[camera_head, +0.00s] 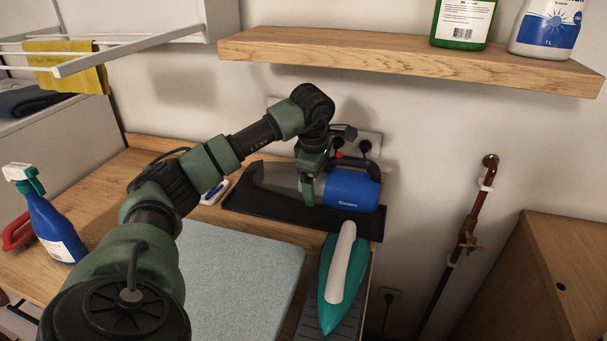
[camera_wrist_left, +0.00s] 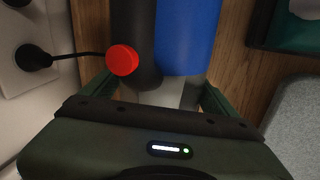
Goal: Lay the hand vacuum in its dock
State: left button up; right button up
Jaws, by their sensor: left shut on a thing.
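The hand vacuum has a blue body (camera_head: 352,190) with a black handle and a dark, clear nose pointing left in the head view. My left gripper (camera_head: 307,188) comes down on it from above, near where the nose meets the body, and is shut on it. In the wrist view the blue body (camera_wrist_left: 187,35) lies beyond the fingers, with a red button (camera_wrist_left: 122,60) beside it. The black dock (camera_head: 270,211) is a low tray below the vacuum, along the wall. I cannot tell whether the vacuum touches the dock. My right gripper is not in view.
A teal iron (camera_head: 335,285) stands close in front of the dock's right end. A pale ironing mat (camera_head: 240,275) covers the table front. Wall sockets (camera_head: 365,145) with plugs are behind the vacuum. A wooden shelf (camera_head: 400,62) overhangs. A blue spray bottle (camera_head: 52,225) stands at left.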

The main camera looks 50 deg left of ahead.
pick_arm(q)
jog(key=shift+f+p, duration=0.45)
jog(key=shift+f, duration=1.15)
jog(key=o, duration=1.8)
jog(key=shift+f, duration=0.15)
jog(key=shift+o, duration=0.2)
jog(key=shift+s, duration=0.1)
jog(key=b+v, duration=0.1)
jog(key=v, duration=1.1)
